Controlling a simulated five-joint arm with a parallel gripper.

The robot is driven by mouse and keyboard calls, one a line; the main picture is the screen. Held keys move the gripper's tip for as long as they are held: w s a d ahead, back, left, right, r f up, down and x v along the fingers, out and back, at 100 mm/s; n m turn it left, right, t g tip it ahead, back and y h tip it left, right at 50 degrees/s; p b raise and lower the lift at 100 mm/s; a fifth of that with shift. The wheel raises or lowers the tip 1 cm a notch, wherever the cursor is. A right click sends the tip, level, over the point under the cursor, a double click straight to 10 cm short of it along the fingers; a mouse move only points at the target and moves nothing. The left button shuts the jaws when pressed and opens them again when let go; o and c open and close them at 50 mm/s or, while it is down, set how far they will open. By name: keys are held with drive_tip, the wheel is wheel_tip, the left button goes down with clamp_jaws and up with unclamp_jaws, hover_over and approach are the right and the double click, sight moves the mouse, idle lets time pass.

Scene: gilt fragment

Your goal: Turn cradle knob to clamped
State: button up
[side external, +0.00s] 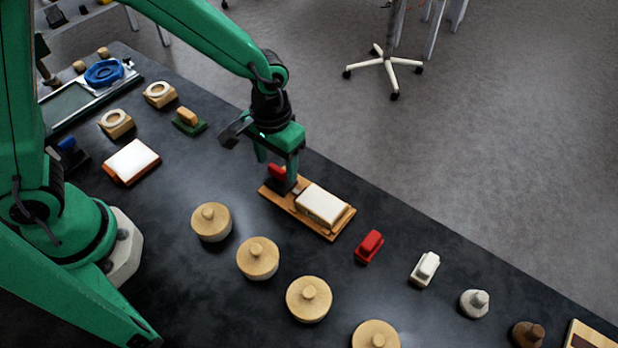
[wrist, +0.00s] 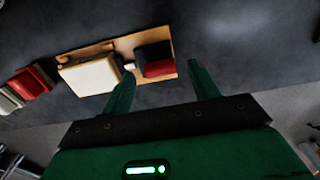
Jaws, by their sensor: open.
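The cradle is a wooden board (side external: 333,232) on the dark bench, with a cream block (side external: 322,203) lying on it. At its left end is the cradle knob (side external: 276,173), red on a dark base. In the wrist view, the red knob (wrist: 159,68) lies between my fingers, beside the cream block (wrist: 90,76). My gripper (side external: 278,168) is open and points down at the knob, one finger on each side. It also shows in the wrist view (wrist: 161,73). I cannot tell whether the fingers touch the knob. The fingers partly hide the knob in the side view.
Several round wooden lidded pots (side external: 258,258) stand in a row in front of the cradle. A red block (side external: 369,246) and a white block (side external: 425,268) stand to its right. A white-topped orange block (side external: 131,161) lies left. The bench's far edge runs close behind the cradle.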

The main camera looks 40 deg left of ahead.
sight(275, 167)
drive_tip(key=shift+r, duration=3.4)
drive_tip(key=shift+r, duration=0.1)
drive_tip(key=shift+a+r, duration=0.15)
drive_tip(key=shift+a, duration=0.1)
drive_tip(key=s+a+r+t, duration=0.5)
drive_tip(key=s+a+r, duration=0.6)
drive_tip(key=a, duration=0.4)
drive_tip(key=shift+s+a+r+t, duration=0.3)
drive_tip(key=shift+a+r, duration=0.1)
drive_tip(key=shift+r, duration=0.3)
